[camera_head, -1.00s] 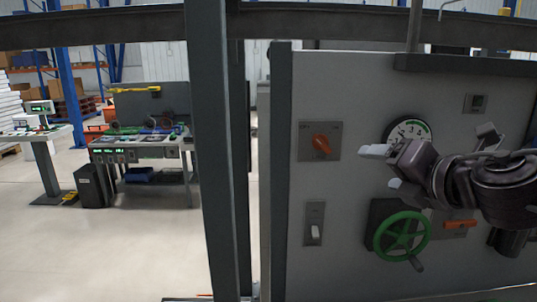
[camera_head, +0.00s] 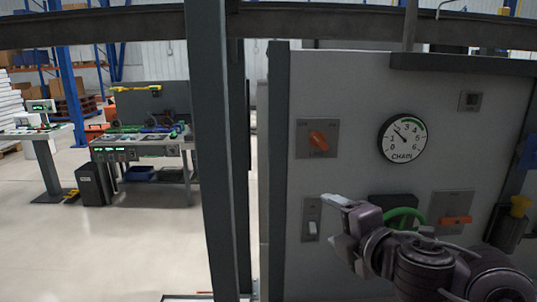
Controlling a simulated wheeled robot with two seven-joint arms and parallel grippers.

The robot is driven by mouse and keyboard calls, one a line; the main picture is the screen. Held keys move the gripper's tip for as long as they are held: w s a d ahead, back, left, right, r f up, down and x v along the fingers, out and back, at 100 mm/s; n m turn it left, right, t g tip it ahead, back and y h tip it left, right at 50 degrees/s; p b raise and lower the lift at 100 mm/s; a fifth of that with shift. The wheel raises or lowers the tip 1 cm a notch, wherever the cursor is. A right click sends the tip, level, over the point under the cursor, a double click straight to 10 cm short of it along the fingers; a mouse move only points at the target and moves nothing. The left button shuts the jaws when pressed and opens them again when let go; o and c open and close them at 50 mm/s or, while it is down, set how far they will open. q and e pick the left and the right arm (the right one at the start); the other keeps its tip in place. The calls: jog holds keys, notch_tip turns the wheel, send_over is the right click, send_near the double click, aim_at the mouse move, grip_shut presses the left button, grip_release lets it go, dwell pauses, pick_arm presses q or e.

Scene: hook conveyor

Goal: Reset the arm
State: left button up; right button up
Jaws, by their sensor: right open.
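My right gripper (camera_head: 338,222) is in the lower middle of the head view, in front of the grey control panel (camera_head: 345,90). Its fingers are apart and nothing shows between them. They point left, near the white rocker switch (camera_head: 312,228); I cannot tell whether they touch the panel. My right arm comes in from the lower right and covers most of the green handwheel (camera_head: 403,214), whose upper rim still shows. My left gripper is not in view.
The panel also bears an orange rotary knob (camera_head: 318,140), a round CHAIN gauge (camera_head: 403,139), an orange handle (camera_head: 455,220) and a small square button (camera_head: 470,101). A grey post (camera_head: 212,150) stands left of the panel. A workbench (camera_head: 145,150) stands farther back on open floor.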

jog(key=s+d+f+m+g+h, duration=0.1)
jog(key=s+f+m+g+h, duration=0.15)
jog(key=f+m, duration=0.45)
jog(key=s+d+f+m+g+h, duration=0.1)
jog(key=s+f+m, duration=0.3)
jog(key=f, duration=0.5)
jog(key=s+d+f+m+g+h, duration=0.1)
jog(key=s+d+f+m+g, duration=0.1)
jog(key=s+f+m+g, duration=0.4)
jog(key=s+d+f+m+g+h, duration=0.1)
jog(key=s+d+f+m, duration=0.25)
jog(key=s+f, duration=0.55)
jog(key=s+f+g+b, duration=0.1)
jog(key=s+f+b, duration=0.1)
jog(key=f, duration=1.5)
jog(key=s+f+g+b, duration=0.1)
jog(key=f+b, duration=0.1)
jog(key=f, duration=1.6)
jog(key=s+d+f+b, duration=0.3)
jog(key=s+f, duration=1.6)
jog(key=f, duration=0.1)
jog(key=shift+s+f+m+g, duration=0.15)
jog(key=shift+s+m+g, duration=0.1)
jog(key=shift+m+g, duration=0.15)
